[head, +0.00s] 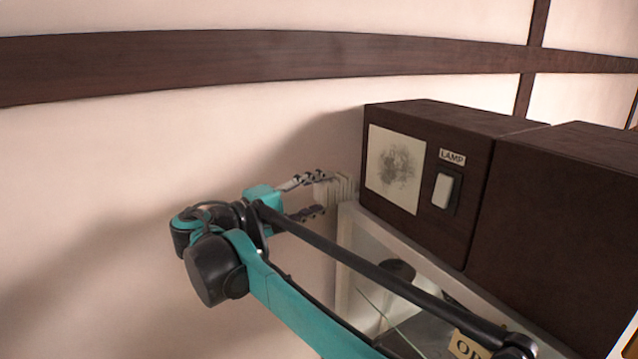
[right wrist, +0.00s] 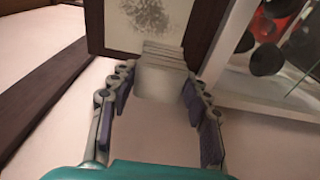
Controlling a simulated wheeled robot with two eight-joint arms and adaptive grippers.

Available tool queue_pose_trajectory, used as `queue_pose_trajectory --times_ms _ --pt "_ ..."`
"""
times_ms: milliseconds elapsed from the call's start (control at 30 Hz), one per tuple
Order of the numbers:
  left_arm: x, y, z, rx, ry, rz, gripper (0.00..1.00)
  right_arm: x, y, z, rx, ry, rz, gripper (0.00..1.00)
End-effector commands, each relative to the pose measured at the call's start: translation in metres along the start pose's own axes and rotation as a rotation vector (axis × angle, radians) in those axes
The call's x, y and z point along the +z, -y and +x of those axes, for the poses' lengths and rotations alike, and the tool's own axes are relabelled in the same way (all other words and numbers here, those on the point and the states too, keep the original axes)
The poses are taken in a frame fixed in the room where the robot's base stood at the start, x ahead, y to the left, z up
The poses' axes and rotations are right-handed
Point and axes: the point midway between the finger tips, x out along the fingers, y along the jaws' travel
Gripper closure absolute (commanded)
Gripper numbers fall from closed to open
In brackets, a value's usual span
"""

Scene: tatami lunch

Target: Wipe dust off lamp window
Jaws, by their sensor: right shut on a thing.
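The lamp box (head: 475,125) is dark wood, with a pale square window (head: 377,184) on its front. A grey dust smudge (head: 398,165) covers the window's middle; the window and smudge also show at the top of the right wrist view (right wrist: 147,15). A white switch (head: 442,190) sits right of it under a "LAMP" label (head: 452,157). My right gripper (head: 322,193) is left of the box, shut on a white layered block (head: 345,188). The block shows between its fingers in the right wrist view (right wrist: 165,82), apparently short of the window. My left gripper is out of view.
A glass-fronted case (head: 352,262) with a pale frame stands under the box, with dark round items inside. A tan sign (head: 468,346) reading "OP" is partly hidden by my arm. Another dark box (head: 565,220) adjoins at right.

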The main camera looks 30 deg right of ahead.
Motion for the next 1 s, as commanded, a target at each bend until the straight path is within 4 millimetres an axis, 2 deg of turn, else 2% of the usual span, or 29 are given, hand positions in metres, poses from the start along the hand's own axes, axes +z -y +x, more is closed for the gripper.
queue_pose_trajectory --times_ms 500,700,1000 --pt "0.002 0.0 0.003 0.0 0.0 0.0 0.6 0.006 0.001 0.049 -0.001 0.002 0.0 0.76" --pt "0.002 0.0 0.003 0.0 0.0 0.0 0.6 0.007 0.001 0.057 -0.001 0.001 0.0 0.76" --pt "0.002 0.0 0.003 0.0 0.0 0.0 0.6 0.007 0.001 0.058 -0.001 0.0 0.0 0.76"
